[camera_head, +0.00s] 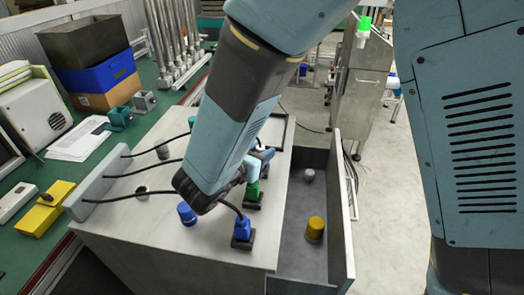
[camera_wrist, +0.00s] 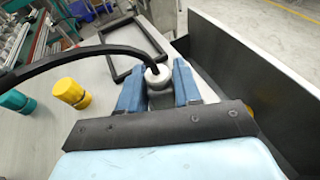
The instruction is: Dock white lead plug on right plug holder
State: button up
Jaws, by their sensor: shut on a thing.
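The white lead plug (camera_wrist: 160,80) sits between the two blue fingers of my gripper (camera_wrist: 158,70) in the wrist view, with a black cable curving from its top to the left. My gripper is shut on it. In the head view my forearm hides most of the gripper and the plug. Below and beside the arm, a blue plug (camera_head: 241,229) and a green plug (camera_head: 253,190) stand in dark square holders on the grey bench top. A further dark holder (camera_head: 264,153) shows partly behind the arm. Whether the white plug touches a holder is hidden.
A sunken tray (camera_head: 321,157) on the bench's right holds a grey cap (camera_head: 309,175) and a yellow cap (camera_head: 315,228). A blue cap (camera_head: 187,214) stands left of the blue plug. Black cables run from a grey panel (camera_head: 92,185) across the bench. A black frame (camera_wrist: 113,61) lies beyond the gripper.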

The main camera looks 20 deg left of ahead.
jog(key=shift+f, duration=0.25)
jog(key=shift+r, duration=0.85)
jog(key=shift+f, duration=0.85)
dwell(1.0)
jog(key=o, duration=0.8)
jog(key=shift+c, duration=0.2)
jog(key=shift+v, duration=5.5)
jog(key=shift+r, duration=0.1)
